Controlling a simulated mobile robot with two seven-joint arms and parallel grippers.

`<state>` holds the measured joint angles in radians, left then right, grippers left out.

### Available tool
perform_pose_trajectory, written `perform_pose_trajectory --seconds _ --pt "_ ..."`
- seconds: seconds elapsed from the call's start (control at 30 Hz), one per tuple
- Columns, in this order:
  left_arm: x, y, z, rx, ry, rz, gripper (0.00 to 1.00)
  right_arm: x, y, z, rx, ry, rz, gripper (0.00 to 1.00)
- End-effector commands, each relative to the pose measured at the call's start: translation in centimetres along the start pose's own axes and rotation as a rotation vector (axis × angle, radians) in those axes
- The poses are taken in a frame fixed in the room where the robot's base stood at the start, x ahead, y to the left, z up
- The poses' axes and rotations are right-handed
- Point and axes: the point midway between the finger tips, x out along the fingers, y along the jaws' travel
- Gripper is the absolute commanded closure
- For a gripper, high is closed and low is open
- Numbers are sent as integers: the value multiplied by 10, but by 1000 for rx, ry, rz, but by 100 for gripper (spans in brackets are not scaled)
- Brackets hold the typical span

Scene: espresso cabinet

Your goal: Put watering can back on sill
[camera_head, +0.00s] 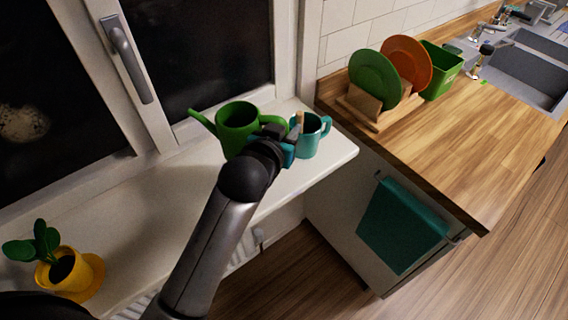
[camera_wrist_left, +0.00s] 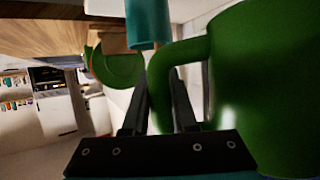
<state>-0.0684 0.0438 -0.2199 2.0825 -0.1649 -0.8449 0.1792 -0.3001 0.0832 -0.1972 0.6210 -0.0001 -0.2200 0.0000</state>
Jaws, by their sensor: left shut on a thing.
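The green watering can (camera_head: 235,124) is upright over the window sill (camera_head: 335,155), with its spout pointing left toward the window. My left gripper (camera_head: 275,134) is at the can's right side, shut on its handle. In the left wrist view, the handle (camera_wrist_left: 176,54) passes between the fingers (camera_wrist_left: 158,105) and the can's body (camera_wrist_left: 265,90) fills the right side. The arm hides part of the can's lower edge, so I cannot tell whether its base touches the sill. My right gripper is not in view.
A teal mug (camera_head: 312,136) stands on the sill close to the right of the gripper. A yellow plant pot (camera_head: 78,272) is at the sill's left end. The wooden counter (camera_head: 450,130) holds a rack with green (camera_head: 374,78) and orange plates (camera_head: 408,62). The sill between pot and can looks clear.

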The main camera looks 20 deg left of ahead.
Motion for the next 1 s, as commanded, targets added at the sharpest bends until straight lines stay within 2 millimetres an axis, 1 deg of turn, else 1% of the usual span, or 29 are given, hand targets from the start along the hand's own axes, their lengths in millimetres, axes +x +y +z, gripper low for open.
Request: perform_pose_trajectory --seconds 0.03,0.13,0.2,0.37,0.6,0.7,1.0 --pt "6 0 15 3 -1 -1 100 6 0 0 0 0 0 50" --pt "14 0 33 2 1 -2 100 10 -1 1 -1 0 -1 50" --pt "18 0 42 3 2 -1 100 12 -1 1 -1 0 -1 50" --pt "22 0 52 2 4 -1 100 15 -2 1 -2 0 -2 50" --pt "35 0 83 2 3 -2 100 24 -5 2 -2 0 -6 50" --pt "38 1 90 2 4 -1 100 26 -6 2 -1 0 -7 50" --pt "38 1 90 2 5 -1 100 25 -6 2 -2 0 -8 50"
